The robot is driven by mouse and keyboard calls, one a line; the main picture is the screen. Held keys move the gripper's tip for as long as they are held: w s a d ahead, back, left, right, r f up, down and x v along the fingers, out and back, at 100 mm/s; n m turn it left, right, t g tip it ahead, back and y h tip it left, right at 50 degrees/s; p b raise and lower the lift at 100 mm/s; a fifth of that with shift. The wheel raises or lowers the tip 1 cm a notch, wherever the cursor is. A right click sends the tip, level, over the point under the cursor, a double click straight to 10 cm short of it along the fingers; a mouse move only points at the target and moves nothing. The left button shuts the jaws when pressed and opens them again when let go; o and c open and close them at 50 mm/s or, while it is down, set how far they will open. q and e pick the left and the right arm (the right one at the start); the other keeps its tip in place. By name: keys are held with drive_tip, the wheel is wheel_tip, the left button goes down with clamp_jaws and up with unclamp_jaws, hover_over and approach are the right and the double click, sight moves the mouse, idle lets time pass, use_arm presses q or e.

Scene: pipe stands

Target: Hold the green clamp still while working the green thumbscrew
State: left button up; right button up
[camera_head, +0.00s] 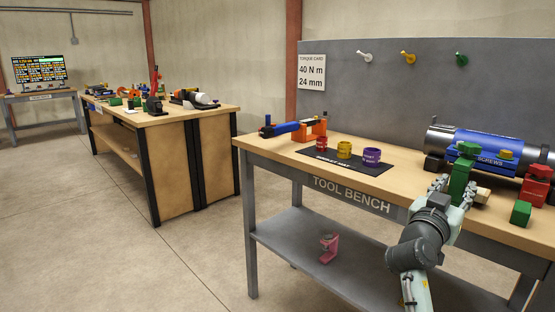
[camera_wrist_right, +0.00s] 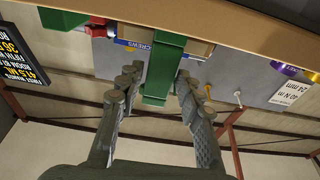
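The green clamp (camera_head: 461,178) stands upright at the front of the tool bench, with a wider green block-like top (camera_head: 467,149). It also shows in the right wrist view (camera_wrist_right: 165,65), where it hangs between my fingers because that view is upside down. My right gripper (camera_head: 461,186) has its fingers spread on either side of the clamp; a gap shows at least on one side in the wrist view. I cannot pick out the green thumbscrew for sure. My left gripper is not in view.
A blue screws tray (camera_head: 482,162) and a large blue-banded cylinder (camera_head: 485,145) sit behind the clamp. A green block (camera_head: 521,213) and a red one (camera_head: 533,189) stand to its right. A black mat (camera_head: 345,160) with colored rings lies left. Pegs project from the grey panel (camera_head: 390,85).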

drive_tip(key=shift+o, duration=1)
approach(466, 142)
drive_tip(key=d+r, duration=0.1)
drive_tip(key=w+d+r, duration=0.1)
drive_tip(key=d+r, duration=0.1)
drive_tip(key=shift+w+d+r, duration=0.1)
drive_tip(key=shift+w+d, duration=0.05)
drive_tip(key=shift+w, duration=0.15)
